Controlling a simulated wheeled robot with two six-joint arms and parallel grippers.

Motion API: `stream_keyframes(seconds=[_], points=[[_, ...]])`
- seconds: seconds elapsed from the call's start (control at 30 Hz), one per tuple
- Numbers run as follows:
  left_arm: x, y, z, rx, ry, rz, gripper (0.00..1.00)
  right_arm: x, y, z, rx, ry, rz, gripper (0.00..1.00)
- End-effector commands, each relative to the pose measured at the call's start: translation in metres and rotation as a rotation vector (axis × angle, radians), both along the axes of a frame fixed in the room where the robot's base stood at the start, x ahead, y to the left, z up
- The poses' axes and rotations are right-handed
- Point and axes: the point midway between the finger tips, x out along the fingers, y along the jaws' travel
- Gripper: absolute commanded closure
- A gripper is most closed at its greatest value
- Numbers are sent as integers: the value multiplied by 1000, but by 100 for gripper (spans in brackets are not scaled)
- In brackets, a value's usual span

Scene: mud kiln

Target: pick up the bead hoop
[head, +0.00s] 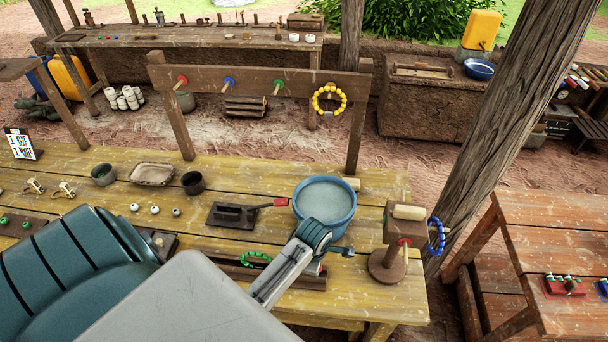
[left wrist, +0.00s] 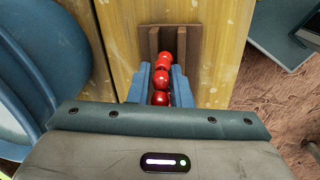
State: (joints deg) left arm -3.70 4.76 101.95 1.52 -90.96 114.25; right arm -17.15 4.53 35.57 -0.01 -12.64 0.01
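In the left wrist view, several glossy red beads in a line, apparently a red bead hoop (left wrist: 165,58) seen edge-on, stand in a slotted brown wooden holder (left wrist: 194,50). The blue fingers of my left gripper (left wrist: 161,75) lie on either side of the beads with almost no gap, so it looks shut on them. The hoop's lower part is hidden by my gripper. In the head view my left forearm hides this hoop. A green bead hoop (head: 257,258) sits left of the forearm, a blue one (head: 437,235) hangs at the right, and a yellow one (head: 329,98) hangs on the peg rack. My right gripper is out of view.
A blue bucket (head: 325,205) stands just behind my left wrist, and shows at the left of the wrist view. A wooden stand (head: 388,265) rises to the right. A dark trowel-like tool (head: 232,215) lies left of the bucket. The table's front edge is close.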

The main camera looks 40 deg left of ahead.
Motion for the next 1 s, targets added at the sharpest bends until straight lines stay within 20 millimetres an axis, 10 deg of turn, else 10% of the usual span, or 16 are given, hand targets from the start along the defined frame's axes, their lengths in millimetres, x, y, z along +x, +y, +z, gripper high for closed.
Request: stream_keyframes(seconds=[0.53, 0.8, 1.0], points=[[0, 0, 5, 0, -1, 0, 100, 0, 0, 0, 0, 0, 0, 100], [0, 0, 39, 1, -4, -1, 100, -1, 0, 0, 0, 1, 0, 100], [-47, -22, 40, -4, 2, 1, 100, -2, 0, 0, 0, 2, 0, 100]])
